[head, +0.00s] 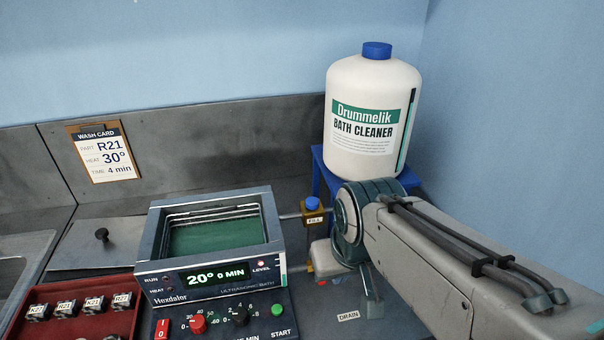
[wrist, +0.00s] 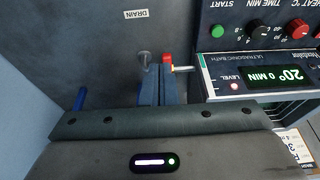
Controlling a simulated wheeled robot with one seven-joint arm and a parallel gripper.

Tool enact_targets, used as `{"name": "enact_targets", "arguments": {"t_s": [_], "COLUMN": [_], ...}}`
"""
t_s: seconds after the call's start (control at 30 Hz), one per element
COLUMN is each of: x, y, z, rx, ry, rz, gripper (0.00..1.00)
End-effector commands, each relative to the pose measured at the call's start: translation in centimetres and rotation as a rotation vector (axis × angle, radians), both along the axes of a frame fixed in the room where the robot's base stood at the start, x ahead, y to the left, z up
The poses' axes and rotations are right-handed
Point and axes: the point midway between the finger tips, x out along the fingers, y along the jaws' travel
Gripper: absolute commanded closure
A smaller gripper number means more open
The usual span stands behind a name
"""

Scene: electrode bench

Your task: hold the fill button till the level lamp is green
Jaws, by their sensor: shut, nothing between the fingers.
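The fill button (head: 312,203) is a blue cap above a FILL label, just right of the ultrasonic bath (head: 155,235) in the head view. I cannot make it out in the wrist view. Contact with the button cannot be seen.
The bath display (head: 215,275) reads 20° and 0 MIN. A white cleaner bottle (head: 370,120) stands on a blue stand (head: 318,165) behind my arm. A red tray (head: 85,295) holds small labelled parts at the left. A DRAIN label (head: 348,316) lies on the bench.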

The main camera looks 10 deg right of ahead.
Motion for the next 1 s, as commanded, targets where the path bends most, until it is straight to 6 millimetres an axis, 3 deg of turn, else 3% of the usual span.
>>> {"name": "enact_targets", "arguments": {"t_s": [0.23, 0.37, 0.7, 1.0], "x": [0.2, 1.7, 11.0, 18.5], "y": [0.0, -0.1, -0.3, -0.5], "z": [0.2, 1.5, 8.9, 13.3], "rx": [0.000, 0.003, 0.009, 0.005], "ry": [0.002, 0.019, 0.135, 0.240], "rz": [0.000, -0.002, -0.003, -0.007], "gripper": [1.00, 1.00, 1.00, 1.00]}}
